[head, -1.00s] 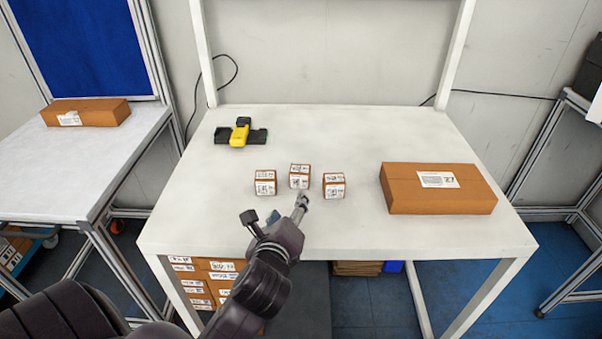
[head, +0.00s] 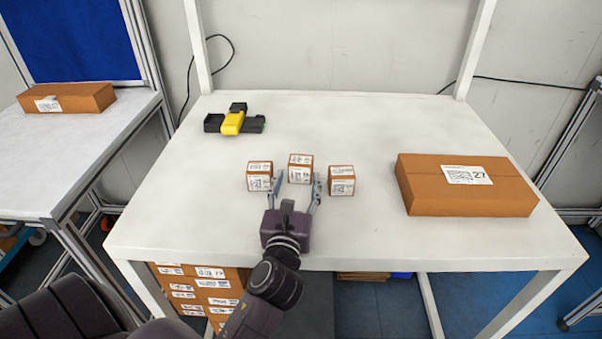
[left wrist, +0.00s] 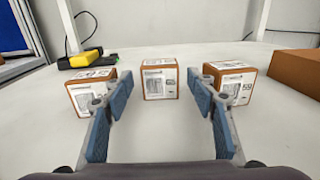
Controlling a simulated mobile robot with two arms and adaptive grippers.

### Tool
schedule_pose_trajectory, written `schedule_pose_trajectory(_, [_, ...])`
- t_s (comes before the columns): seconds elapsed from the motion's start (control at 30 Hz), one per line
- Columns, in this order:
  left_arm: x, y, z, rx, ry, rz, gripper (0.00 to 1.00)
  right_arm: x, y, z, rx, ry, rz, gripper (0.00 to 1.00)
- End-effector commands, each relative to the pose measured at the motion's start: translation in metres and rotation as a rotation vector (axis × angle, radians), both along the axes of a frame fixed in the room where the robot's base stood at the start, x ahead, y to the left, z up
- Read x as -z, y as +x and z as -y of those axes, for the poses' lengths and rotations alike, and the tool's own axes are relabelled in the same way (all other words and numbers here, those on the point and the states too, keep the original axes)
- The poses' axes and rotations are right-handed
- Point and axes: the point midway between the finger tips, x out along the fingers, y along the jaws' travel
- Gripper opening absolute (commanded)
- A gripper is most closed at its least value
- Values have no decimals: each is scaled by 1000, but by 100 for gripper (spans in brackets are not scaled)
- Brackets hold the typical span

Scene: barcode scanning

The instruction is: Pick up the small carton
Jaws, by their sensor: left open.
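Three small cartons with white labels stand in a row on the white table (head: 420,245): a left one (head: 259,177), a middle one (head: 300,168) and a right one (head: 341,181). My left gripper (head: 298,182) is open and empty, its two fingers pointing at the middle carton from the front. In the left wrist view the middle carton (left wrist: 159,80) shows between the fingers and a little beyond their tips. The left carton (left wrist: 92,90) and right carton (left wrist: 232,84) stand outside the fingers, partly hidden by them. My right gripper is not in view.
A large carton (head: 466,186) lies at the table's right. A yellow and black scanner (head: 233,121) lies at the back left. A side table with another carton (head: 66,97) stands at the left. The table's front right is clear.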

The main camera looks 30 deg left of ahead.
Motion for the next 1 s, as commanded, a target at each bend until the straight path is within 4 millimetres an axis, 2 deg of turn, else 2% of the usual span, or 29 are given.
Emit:
schedule_pose_trajectory(0.2, [-2, 16, -8, -1, 0, -1, 52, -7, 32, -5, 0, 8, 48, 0])
schedule_pose_trajectory(0.3, [-3, 31, -16, -2, 0, -1, 52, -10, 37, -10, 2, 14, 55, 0])
schedule_pose_trajectory(0.53, [-2, 59, -30, -1, -1, -2, 52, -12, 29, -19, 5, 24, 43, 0])
schedule_pose_trajectory(0.83, [-1, 63, -32, -1, -1, -3, 52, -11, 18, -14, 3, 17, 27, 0])
schedule_pose_trajectory(1.0, [-1, 63, -32, -1, -1, -3, 33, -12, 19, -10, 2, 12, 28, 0])
